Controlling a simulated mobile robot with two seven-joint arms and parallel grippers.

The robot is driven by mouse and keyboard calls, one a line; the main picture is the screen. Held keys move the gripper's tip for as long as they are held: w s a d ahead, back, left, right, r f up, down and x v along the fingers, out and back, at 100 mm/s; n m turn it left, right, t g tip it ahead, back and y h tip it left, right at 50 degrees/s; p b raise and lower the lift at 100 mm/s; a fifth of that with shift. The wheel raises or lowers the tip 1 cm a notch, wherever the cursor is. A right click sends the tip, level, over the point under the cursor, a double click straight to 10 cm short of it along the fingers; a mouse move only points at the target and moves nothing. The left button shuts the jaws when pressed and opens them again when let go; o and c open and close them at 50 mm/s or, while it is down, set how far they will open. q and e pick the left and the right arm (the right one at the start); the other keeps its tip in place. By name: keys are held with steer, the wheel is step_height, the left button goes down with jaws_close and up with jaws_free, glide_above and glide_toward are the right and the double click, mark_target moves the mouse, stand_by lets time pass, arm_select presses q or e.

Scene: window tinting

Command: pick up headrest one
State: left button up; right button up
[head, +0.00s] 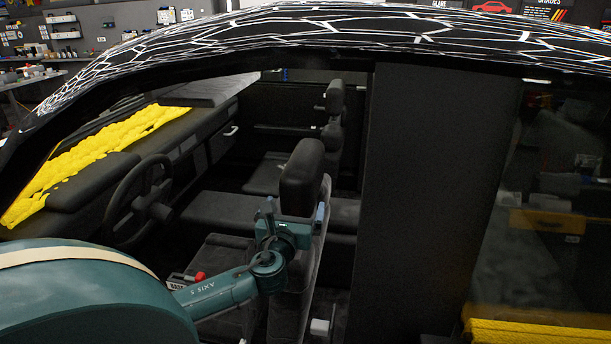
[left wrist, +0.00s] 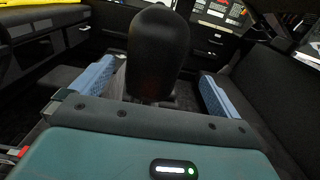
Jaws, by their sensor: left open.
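A black padded headrest (head: 302,176) stands upright on top of the near front seat in the head view. It also fills the upper middle of the left wrist view (left wrist: 158,50). My left gripper (head: 295,210) is open at the base of this headrest, with its blue-grey fingers spread apart. In the left wrist view, the fingers of my left gripper (left wrist: 155,88) stand to either side of the headrest's lower end, with visible gaps, apart from it. The headrest's posts are mostly hidden. My right gripper is not in view.
A second headrest (head: 334,97) shows on the far seat. The steering wheel (head: 137,201) and dashboard with yellow cloth (head: 90,157) are at left. A dark door pillar (head: 430,200) stands right of the seat. The patterned roof edge (head: 330,28) runs above the opening.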

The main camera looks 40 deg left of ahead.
mark_target(296, 200)
arm_select(q)
steer(key=x, duration=0.3)
steer(key=shift+w+a, duration=0.1)
steer(key=shift+w, duration=0.05)
steer(key=shift+a+p+x, duration=0.25)
steer(key=shift+p+x, duration=0.25)
steer(key=shift+x, duration=2.2)
steer(key=shift+s, duration=0.2)
steer(key=shift+c, duration=0.2)
steer(key=c, duration=1.4)
steer(key=shift+o, duration=0.2)
steer(key=shift+r, duration=0.2)
